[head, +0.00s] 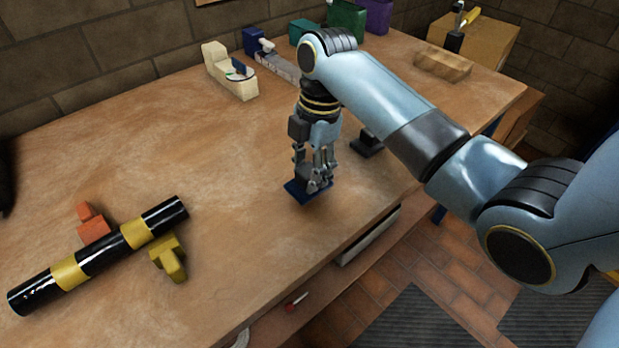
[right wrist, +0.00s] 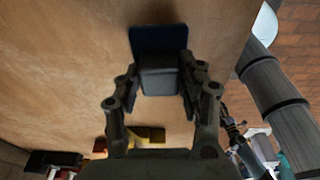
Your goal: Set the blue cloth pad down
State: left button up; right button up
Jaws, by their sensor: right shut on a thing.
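My right gripper (head: 315,180) is shut on the dark grey block-shaped grip of the blue cloth pad (head: 297,193), near the front edge of the bench. In the right wrist view the fingers (right wrist: 160,88) stand on both sides of the grey grip, and the flat blue pad (right wrist: 158,38) shows beyond it. The pad is at or just above the wooden top; I cannot tell whether it touches. A black tube with yellow bands (head: 105,246) lies to the left, between an orange block (head: 92,222) and a yellow block (head: 169,260). My left gripper is not seen.
A cream device (head: 230,72) and a small vise-like thing (head: 275,62) stand at the back. A dark block (head: 367,144) is right of the gripper. A wooden tray (head: 443,64) lies at the back right. The bench middle is clear.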

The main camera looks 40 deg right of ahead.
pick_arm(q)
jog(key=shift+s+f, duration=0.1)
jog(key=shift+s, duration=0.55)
pick_arm(e)
jog(key=shift+f, duration=1.25)
jog(key=shift+f, duration=0.1)
jog(key=o, duration=1.1)
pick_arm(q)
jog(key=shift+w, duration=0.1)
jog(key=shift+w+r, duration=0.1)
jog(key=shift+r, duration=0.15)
pick_arm(e)
notch_tip(320, 180, up, 12)
jog(key=d, duration=0.2)
jog(key=shift+a, duration=0.1)
